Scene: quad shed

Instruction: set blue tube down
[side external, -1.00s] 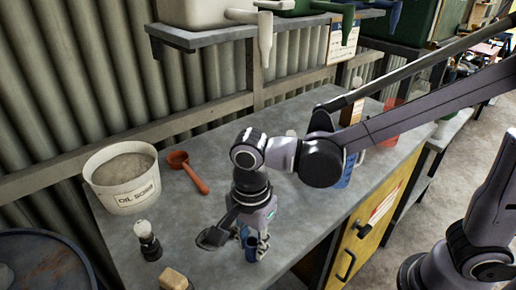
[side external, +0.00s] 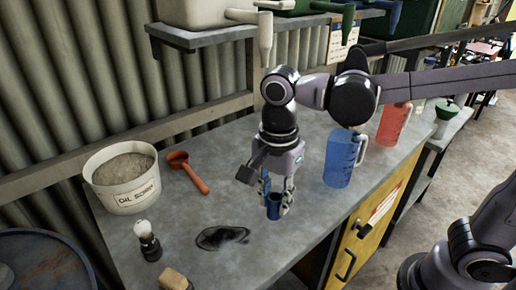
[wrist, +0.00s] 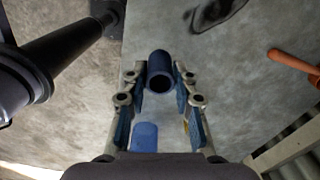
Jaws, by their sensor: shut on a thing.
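The blue tube (side external: 273,206) is a short, dark blue, open-ended cylinder. My gripper (side external: 276,201) is shut on it, a finger on either side, over the grey workbench (side external: 318,222). The tube looks roughly upright in the side external view. In the wrist view, the tube (wrist: 158,62) shows its dark opening between the fingers of my gripper (wrist: 160,84). I cannot tell for sure whether its bottom touches the bench or hangs just above it.
A dark oily patch (side external: 222,238) lies left of the tube. A blue jug (side external: 341,160) stands to the right, with a red jug (side external: 393,124) beyond. An orange scoop (side external: 188,172), a white bucket (side external: 122,180) and a brush (side external: 147,241) are at left. Bare bench surrounds the tube.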

